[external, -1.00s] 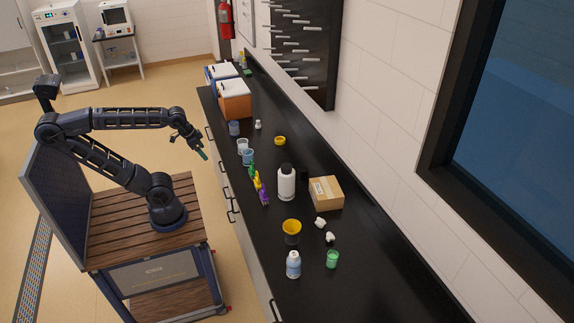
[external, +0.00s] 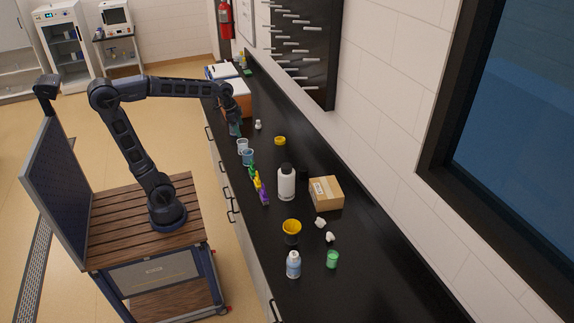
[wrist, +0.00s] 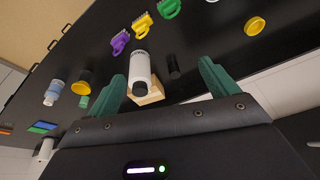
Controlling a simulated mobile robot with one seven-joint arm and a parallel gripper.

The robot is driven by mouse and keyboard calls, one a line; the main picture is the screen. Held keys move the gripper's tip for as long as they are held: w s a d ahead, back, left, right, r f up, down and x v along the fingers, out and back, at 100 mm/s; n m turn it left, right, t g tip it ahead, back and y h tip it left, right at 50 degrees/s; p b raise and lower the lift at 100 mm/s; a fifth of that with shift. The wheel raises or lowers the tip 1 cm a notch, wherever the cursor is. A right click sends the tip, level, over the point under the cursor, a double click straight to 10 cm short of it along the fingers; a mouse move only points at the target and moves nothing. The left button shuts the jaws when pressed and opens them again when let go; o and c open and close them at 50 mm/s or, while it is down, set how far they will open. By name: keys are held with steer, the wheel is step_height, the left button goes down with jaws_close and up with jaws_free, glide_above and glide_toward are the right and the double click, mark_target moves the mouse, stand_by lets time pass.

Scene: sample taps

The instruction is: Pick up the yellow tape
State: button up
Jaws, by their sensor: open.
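The yellow tape (external: 280,140) is a small flat ring lying on the black counter, near the back wall side. In the wrist view the yellow tape (wrist: 254,26) shows at the upper right, outside the fingers. My gripper (external: 235,129) is over the near edge of the counter, to the left of the tape and apart from it. In the wrist view my gripper (wrist: 162,72) has its two green fingers spread, with nothing held between them. Its fingertips are small and partly dark against the counter in the external view.
A white bottle (external: 286,183), a cardboard box (external: 327,193) and a yellow-topped cup (external: 292,228) stand further along the counter. Beakers (external: 245,152) and coloured clips (external: 259,186) line the near edge. An orange cooler (external: 236,103) is behind my gripper. Counter around the tape is clear.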

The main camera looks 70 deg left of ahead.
steer(key=w+a+f+m+h, duration=0.1)
steer(key=w+a+f+m, duration=0.1)
steer(key=w+a+f, duration=0.45)
steer(key=w+a+f+m, duration=0.1)
steer(key=w+a+f, duration=0.2)
steer(key=w+a, duration=0.65)
steer(key=w+a+f+m+h, duration=0.15)
steer(key=w+a+f, duration=0.25)
steer(key=w+a, duration=0.4)
steer(key=w+a+f+m, duration=0.3)
steer(key=w+a+f, duration=0.2)
steer(key=a+f, duration=0.6)
steer(key=shift+n+g+h, duration=0.25)
steer(key=shift+g, duration=0.05)
steer(key=shift+d+x, duration=0.2)
steer(key=shift+x, duration=2.4)
steer(key=shift+d+x, duration=0.2)
steer(key=shift+x, duration=2.35)
steer(key=shift+w+r, duration=0.15)
steer(key=c, duration=1)
